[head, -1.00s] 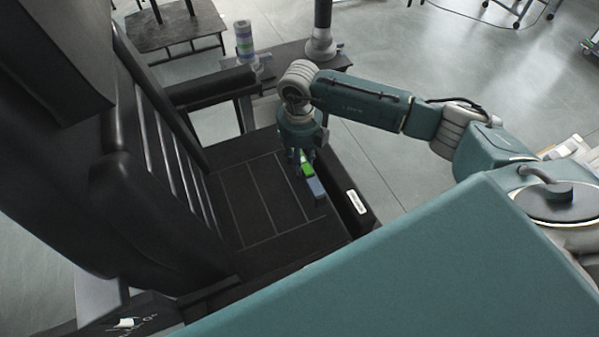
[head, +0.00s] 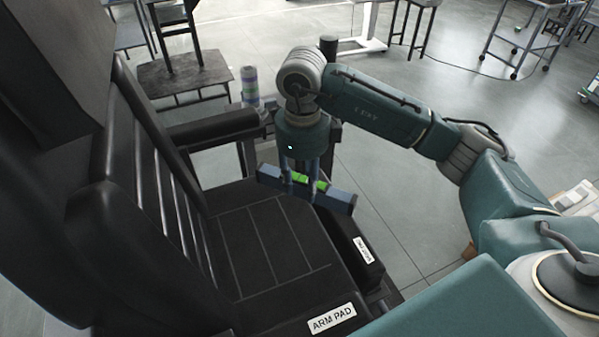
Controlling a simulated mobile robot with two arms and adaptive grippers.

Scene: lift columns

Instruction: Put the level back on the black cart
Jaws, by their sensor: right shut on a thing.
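The level is a blue bar (head: 337,200) with green parts near its middle. My right gripper (head: 302,188) is shut around its middle, with fingers pointing down. The level is held above the right front side of a black padded chair seat, near an armrest, and tilts down to the right in the picture. My left gripper is not in view. I cannot tell for sure which thing is the black cart; a wheeled stand with a dark frame (head: 522,45) is at the far upper right.
The black chair (head: 250,240) fills the left and middle, with armrests and an "ARM PAD" label (head: 332,318). A striped cylinder (head: 250,87) stands beyond the far armrest. A dark low table (head: 184,73) is behind. Grey floor (head: 430,100) is open to the right.

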